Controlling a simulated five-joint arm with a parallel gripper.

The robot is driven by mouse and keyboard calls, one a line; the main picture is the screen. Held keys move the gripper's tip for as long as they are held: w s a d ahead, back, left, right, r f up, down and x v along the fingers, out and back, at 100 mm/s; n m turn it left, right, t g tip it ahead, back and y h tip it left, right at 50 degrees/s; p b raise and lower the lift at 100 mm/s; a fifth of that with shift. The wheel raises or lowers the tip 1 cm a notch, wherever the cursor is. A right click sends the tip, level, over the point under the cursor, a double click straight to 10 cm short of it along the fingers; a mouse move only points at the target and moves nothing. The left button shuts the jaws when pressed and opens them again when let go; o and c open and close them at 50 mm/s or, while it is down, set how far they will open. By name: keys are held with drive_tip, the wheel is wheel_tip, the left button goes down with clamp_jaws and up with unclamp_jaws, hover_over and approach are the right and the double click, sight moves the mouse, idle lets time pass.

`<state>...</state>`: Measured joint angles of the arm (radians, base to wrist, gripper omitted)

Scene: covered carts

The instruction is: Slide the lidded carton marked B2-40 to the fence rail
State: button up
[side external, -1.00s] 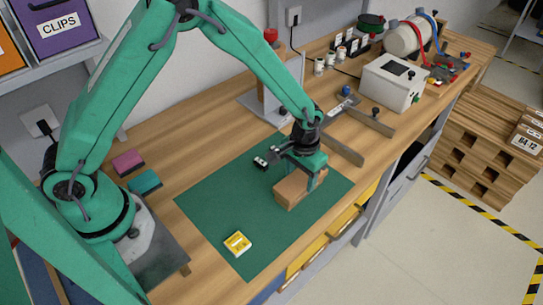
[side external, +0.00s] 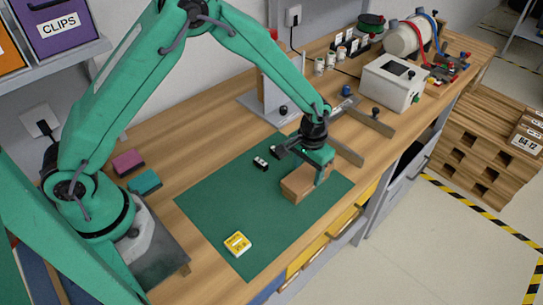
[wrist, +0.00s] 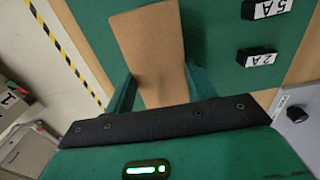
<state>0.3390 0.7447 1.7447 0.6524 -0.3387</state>
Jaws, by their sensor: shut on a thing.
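A plain brown carton (side external: 297,187) lies near the right end of the green mat (side external: 215,205); no B2-40 marking is readable on it. It also shows in the wrist view (wrist: 148,40), reaching away between the fingers. My gripper (side external: 322,172) is shut on the carton's end nearer the rails, one finger on each side; the fingers also show in the wrist view (wrist: 162,88). Two grey-brown rails lie to the right: one (side external: 347,152) just beyond the mat and close to the carton, another (side external: 370,121) farther back. I cannot tell which is the fence rail.
A yellow box (side external: 237,243) lies at the mat's front. A metal stand (side external: 270,100) rises behind my gripper. A white instrument box (side external: 393,82) stands back right.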

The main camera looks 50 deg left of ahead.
drive_tip(key=shift+w, duration=0.4)
drive_tip(key=shift+w, duration=0.35)
drive_tip(key=shift+w, duration=0.45)
drive_tip(key=shift+w, duration=0.5)
drive_tip(key=shift+w, duration=0.2)
drive_tip(key=shift+w, duration=0.5)
drive_tip(key=shift+w, duration=0.3)
drive_tip(key=shift+w, duration=0.4)
drive_tip(key=shift+w, duration=0.2)
